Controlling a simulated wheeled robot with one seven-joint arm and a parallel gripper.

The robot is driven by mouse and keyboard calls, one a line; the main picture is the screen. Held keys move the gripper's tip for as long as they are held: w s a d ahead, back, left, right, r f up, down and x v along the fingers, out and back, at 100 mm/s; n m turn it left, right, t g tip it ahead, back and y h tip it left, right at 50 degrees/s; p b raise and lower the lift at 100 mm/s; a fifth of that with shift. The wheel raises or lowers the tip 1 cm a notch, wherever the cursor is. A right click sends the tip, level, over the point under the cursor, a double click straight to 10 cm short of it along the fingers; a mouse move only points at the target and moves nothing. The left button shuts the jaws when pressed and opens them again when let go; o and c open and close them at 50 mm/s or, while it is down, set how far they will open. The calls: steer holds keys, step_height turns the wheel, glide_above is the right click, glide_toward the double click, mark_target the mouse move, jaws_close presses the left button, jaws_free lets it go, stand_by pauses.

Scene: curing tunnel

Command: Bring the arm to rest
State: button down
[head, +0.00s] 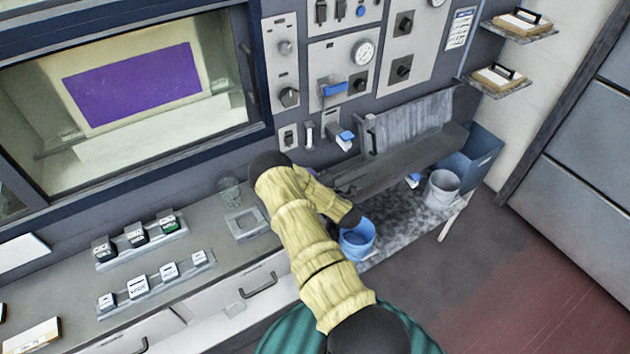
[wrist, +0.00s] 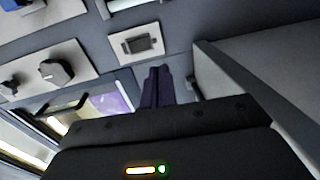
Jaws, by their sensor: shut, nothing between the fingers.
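My arm, in a pale yellow ribbed sleeve, rises from the bottom of the head view and bends in front of the counter and panel wall. Its dark wrist end is near the blue bucket (head: 357,240); whether it touches the bucket cannot be told. My gripper (wrist: 157,88) shows in the wrist view as two dark fingers together, with nothing between them. They point toward the grey panel wall, below a small plate with a dark square fitting (wrist: 138,43). In the head view the fingers cannot be clearly made out.
A grey trough (head: 415,140) juts from the wall beside my arm. A white bucket (head: 441,188) and a blue bin (head: 482,150) stand to its right. The counter (head: 60,275) at left holds small labelled blocks (head: 138,235) and a glass (head: 230,190). Open floor (head: 520,265) lies at right.

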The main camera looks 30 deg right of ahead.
steer(key=shift+s+d, duration=0.2)
steer(key=shift+s, duration=0.6)
steer(key=shift+a, duration=0.1)
